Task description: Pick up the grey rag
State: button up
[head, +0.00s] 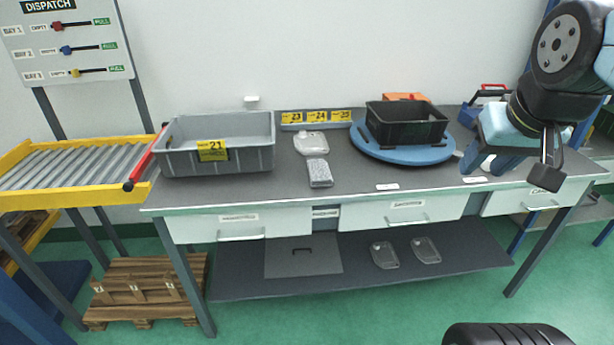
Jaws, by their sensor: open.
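A grey, speckled, folded-looking item (319,173), which I take for the grey rag, lies flat near the middle of the workbench (270,193). It sits just in front of a pale casting (311,144) and right of the grey bin. My gripper (550,172) hangs at the far right, above the bench's right end, well away from the rag. It is open, and I see nothing held in it. The view is oblique, so one finger partly hides the other.
A grey bin (176,162) labelled 21 stands left. A black crate (405,124) sits on a blue round turntable (380,151) right of the rag. Yellow number labels (316,116) stand behind. A roller conveyor (70,165) adjoins on the left. Bench surface around the rag's front is clear.

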aim_at(320, 174)
jog(key=z, duration=0.15)
jog(key=i, duration=0.95)
jog(key=u, duration=0.05)
